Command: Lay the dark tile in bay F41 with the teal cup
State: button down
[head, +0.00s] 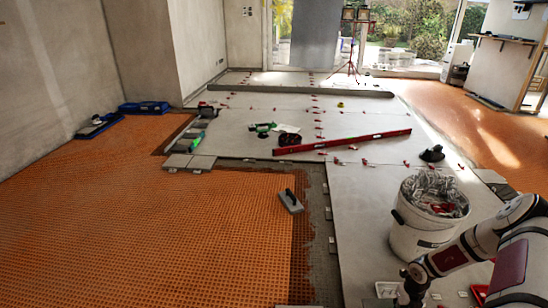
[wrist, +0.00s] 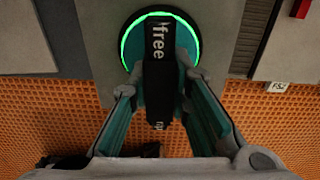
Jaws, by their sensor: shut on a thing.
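In the wrist view my gripper (wrist: 158,85) is shut on the handle of the teal cup (wrist: 181,68). The black handle strip reads "free", and a green ring glows around the cup. The cup is against a grey tile (wrist: 105,40); whether it is sucked on, or whether this is the dark tile, I cannot tell. The tile's near edge overlaps orange matting in the picture; its height above the floor is unclear. In the head view my arm shows at the lower right, but my gripper cannot be made out. No F41 label is legible.
A small label (wrist: 278,87) lies right of the tile, on the matting's edge. In the head view a white bucket (head: 415,235) stands near my arm. A trowel (head: 291,201) lies on orange matting (head: 140,240). A red level (head: 340,142) lies across pale tiles.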

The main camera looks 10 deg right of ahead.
jog(key=s+d+b, duration=0.2)
jog(key=d+b, duration=0.1)
jog(key=d, duration=0.9)
jog(key=shift+s+m, duration=0.3)
jog(key=shift+s, duration=0.1)
jog(key=shift+d+r, duration=0.1)
jog(key=shift+f+b, duration=1.9)
jog(key=shift+f, duration=0.95)
jog(key=shift+f, duration=0.25)
jog(key=shift+f, duration=0.35)
jog(key=shift+f, duration=1.95)
dwell(0.6)
jog(key=c, duration=1.4)
grip_release()
